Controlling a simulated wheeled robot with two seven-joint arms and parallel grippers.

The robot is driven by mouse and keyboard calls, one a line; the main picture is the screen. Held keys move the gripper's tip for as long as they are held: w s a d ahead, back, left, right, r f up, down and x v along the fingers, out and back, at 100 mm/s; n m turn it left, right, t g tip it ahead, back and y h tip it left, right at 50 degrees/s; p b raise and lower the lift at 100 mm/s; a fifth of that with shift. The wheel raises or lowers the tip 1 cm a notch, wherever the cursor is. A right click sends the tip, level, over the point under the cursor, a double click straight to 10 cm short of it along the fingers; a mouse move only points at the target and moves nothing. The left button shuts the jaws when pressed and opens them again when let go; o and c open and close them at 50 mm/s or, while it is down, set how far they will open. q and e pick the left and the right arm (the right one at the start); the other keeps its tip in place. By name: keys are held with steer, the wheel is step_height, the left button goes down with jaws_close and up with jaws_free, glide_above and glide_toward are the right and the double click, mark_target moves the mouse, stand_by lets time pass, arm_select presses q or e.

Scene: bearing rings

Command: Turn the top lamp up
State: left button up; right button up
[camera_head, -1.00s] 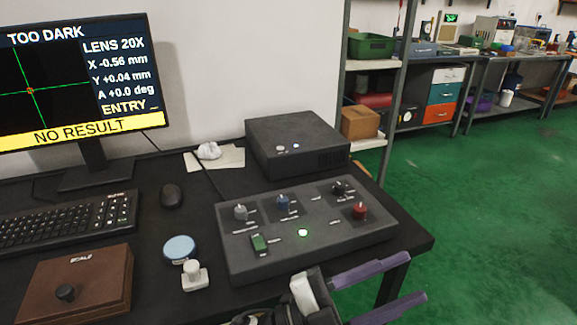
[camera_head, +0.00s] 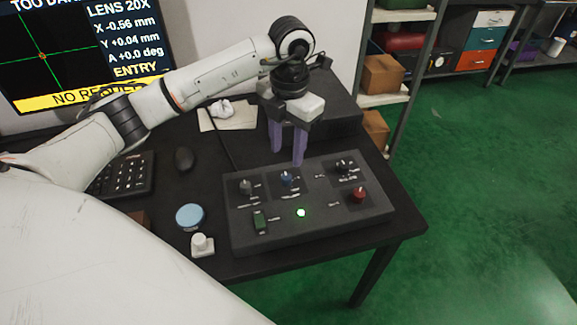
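A dark control box (camera_head: 330,225) lies on the black table. On its top are a grey knob (camera_head: 246,187), a blue knob (camera_head: 286,179), a black knob (camera_head: 343,166), a red knob (camera_head: 359,195), a green rocker switch (camera_head: 259,221) and a lit green lamp (camera_head: 301,212). Their labels are too small to read. My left gripper (camera_head: 288,153) points down with its purple fingers just above and behind the blue knob. The fingers are apart, with nothing seen between them. My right gripper is out of view.
A dark box (camera_head: 335,105) stands behind the control box, partly hidden by my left gripper. A blue disc (camera_head: 190,216) and a white knobbed piece (camera_head: 202,244) lie left of the control box. A mouse (camera_head: 184,158) and keyboard (camera_head: 128,175) are farther left.

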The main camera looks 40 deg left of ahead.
mark_target(287, 176)
arm_select(q)
step_height(287, 176, down, 8)
steer(key=shift+f, duration=0.2)
jaws_close()
